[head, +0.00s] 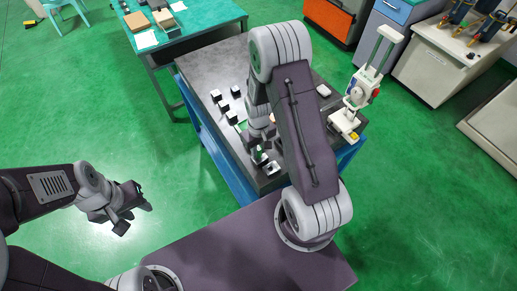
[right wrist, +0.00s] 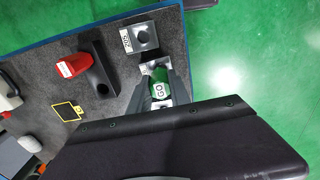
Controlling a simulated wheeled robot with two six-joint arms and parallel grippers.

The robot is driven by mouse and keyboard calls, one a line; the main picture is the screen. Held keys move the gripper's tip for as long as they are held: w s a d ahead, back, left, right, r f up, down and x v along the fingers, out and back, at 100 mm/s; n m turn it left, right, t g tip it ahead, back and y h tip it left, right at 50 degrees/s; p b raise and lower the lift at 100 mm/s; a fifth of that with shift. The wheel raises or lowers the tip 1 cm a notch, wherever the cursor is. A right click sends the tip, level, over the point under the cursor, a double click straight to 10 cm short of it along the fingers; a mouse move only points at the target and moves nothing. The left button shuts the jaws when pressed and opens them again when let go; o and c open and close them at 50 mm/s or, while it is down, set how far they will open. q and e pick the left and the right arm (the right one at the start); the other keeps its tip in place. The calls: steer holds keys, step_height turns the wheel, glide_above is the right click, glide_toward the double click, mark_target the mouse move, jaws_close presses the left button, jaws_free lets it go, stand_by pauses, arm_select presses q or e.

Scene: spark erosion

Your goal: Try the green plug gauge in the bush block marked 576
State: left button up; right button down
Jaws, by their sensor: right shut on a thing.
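The green plug gauge (right wrist: 160,84), lettered GO, is between the fingers of my right gripper (right wrist: 163,92) in the right wrist view. That gripper is shut on it. A pale metal block shows partly behind the gauge; its marking is hidden, and I cannot tell whether the gauge is in its bore. Another block with a round bore (right wrist: 145,38) stands beside it, its marking too small to read surely. In the head view my right gripper (head: 262,150) is low over the dark table, partly hidden by my arm. My left gripper (head: 130,207) is open and empty, away from the table.
Several small blocks (head: 223,105) stand on the left of the dark table (head: 212,73). A red piece (right wrist: 76,65) is beside a black holder (right wrist: 98,75); a yellow-edged black item (right wrist: 67,110) lies nearby. A white press-like device (head: 358,92) stands at the table's right.

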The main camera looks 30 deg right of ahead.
steer(key=shift+f+b, duration=0.65)
steer(key=shift+f, duration=0.2)
stand_by(0.6)
steer(key=shift+r, duration=0.1)
stand_by(0.9)
steer(key=shift+r+p, duration=2.2)
steer(key=shift+r, duration=0.25)
